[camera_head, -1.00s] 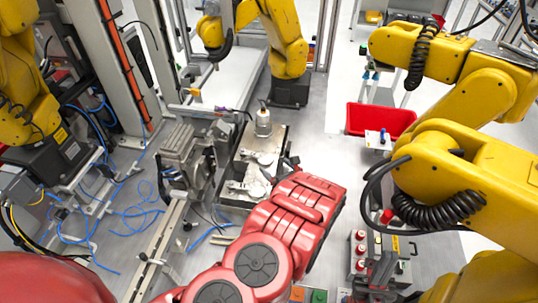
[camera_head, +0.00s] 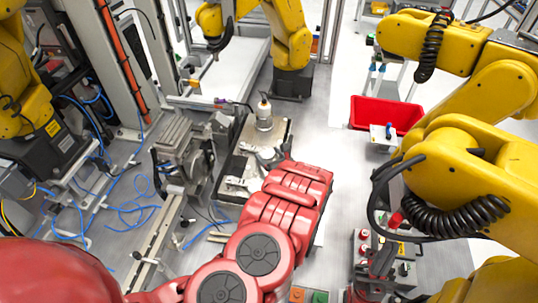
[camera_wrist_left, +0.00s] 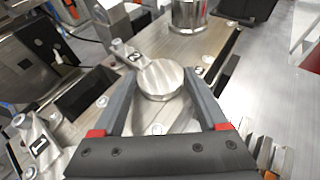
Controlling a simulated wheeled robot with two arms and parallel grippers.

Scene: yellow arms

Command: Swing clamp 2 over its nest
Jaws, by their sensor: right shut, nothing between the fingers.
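Clamp 2 (camera_wrist_left: 125,50) is a silver metal arm marked 2, with a round disc (camera_wrist_left: 160,78) at its end. It sits on the fixture plate (camera_wrist_left: 205,42), which also shows in the head view (camera_head: 278,130). My left gripper (camera_wrist_left: 161,72) has its two grey fingers on either side of the disc; I cannot tell whether they press on it. In the head view the left gripper (camera_head: 283,153) is mostly hidden by my red arm. The nest under the disc is hidden. Clamp 1 (camera_wrist_left: 38,147) lies at lower left.
A metal cylinder (camera_head: 264,115) stands at the plate's far end. A grey vise-like device (camera_head: 183,150) stands left of the plate. A red bin (camera_head: 385,114) is at right. Yellow robot arms (camera_head: 460,170) crowd the right side.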

